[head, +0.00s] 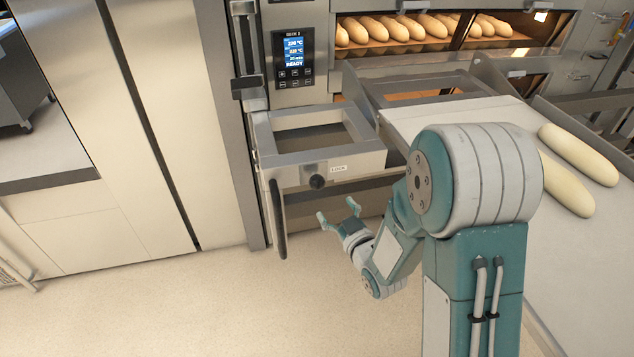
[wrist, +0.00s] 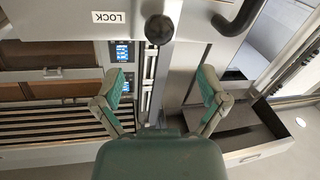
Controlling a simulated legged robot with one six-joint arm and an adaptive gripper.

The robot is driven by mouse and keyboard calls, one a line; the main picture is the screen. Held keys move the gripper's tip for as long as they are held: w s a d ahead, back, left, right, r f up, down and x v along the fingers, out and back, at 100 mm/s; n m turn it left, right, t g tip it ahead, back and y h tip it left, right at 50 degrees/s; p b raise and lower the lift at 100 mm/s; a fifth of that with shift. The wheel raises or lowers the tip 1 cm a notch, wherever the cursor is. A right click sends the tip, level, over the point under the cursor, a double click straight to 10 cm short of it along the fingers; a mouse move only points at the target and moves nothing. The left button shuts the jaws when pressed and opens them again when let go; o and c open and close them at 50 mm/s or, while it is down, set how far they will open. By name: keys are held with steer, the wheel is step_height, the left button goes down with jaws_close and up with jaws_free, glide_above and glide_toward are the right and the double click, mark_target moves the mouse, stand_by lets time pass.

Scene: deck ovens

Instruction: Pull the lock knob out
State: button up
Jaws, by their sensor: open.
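The lock knob (head: 317,181) is a dark round knob on the front of a metal frame, beside a white LOCK label (head: 339,169). In the wrist view the knob (wrist: 159,29) is at the top, a little right of centre, with the label (wrist: 108,17) to its left, upside down. My gripper (head: 337,211) is open and empty, below and slightly right of the knob in the head view. In the wrist view the fingers (wrist: 161,82) are spread apart, with the knob beyond the tips and not between them. No finger touches it.
A dark vertical handle (head: 277,220) hangs left of the knob. The oven display (head: 294,50) reads READY above. Baked loaves (head: 400,28) sit in the oven. A pale loader belt (head: 440,115) carrying dough loaves (head: 578,155) is at the right. The floor (head: 200,300) is clear.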

mark_target(321, 188)
steer(key=x, duration=1)
jaws_close()
